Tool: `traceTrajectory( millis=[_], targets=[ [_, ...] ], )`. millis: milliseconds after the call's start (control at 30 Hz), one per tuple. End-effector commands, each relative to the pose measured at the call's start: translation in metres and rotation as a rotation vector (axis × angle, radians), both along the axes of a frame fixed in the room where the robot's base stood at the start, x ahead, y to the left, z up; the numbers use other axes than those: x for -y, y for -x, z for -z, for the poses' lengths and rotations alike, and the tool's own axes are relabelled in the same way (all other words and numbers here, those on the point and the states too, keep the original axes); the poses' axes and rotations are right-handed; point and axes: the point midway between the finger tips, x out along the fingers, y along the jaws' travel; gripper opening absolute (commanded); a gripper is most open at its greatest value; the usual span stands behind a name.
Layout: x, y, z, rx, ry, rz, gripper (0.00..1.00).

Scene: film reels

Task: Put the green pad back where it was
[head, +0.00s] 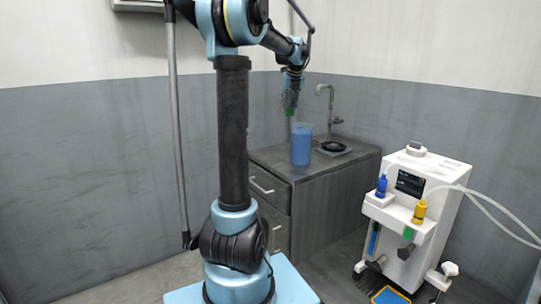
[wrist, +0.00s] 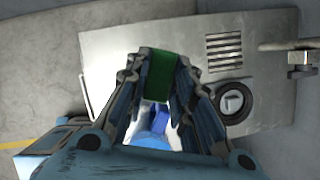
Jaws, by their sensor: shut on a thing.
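My gripper (head: 291,104) hangs over the dark cabinet with its fingers pointing down. It is shut on the green pad, a small green block that shows between the fingertips in the wrist view (wrist: 160,75) and as a small green patch in the head view (head: 290,112). The pad is in the air, at about the height of the rim of a translucent blue container (head: 301,147) or a little above it. The container stands on the countertop. Part of something blue (wrist: 158,128) shows between the fingers in the wrist view.
The countertop (head: 273,158) has a sink (head: 333,148) and a faucet (head: 329,100) right of the container. A white machine (head: 436,178) with a blue bottle (head: 381,187), a yellow bottle (head: 420,211) and hoses stands to the right. A small green piece (head: 408,233) sits on its front.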

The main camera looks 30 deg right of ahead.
Motion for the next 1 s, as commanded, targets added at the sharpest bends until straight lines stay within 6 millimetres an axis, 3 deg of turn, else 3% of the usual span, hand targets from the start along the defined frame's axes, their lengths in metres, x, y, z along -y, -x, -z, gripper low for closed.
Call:
traceTrajectory(
  millis=[167, 400, 600, 1000],
  targets=[
    [-0.003, -0.002, 0.005, -0.001, 0.000, -0.019, 0.00],
    [-0.044, -0.018, 0.055, -0.005, 0.000, -0.235, 0.00],
    [-0.067, -0.024, 0.085, -0.002, 0.002, -0.355, 0.00],
    [-0.068, -0.024, 0.138, -0.001, 0.002, -0.363, 0.00]
  ],
)
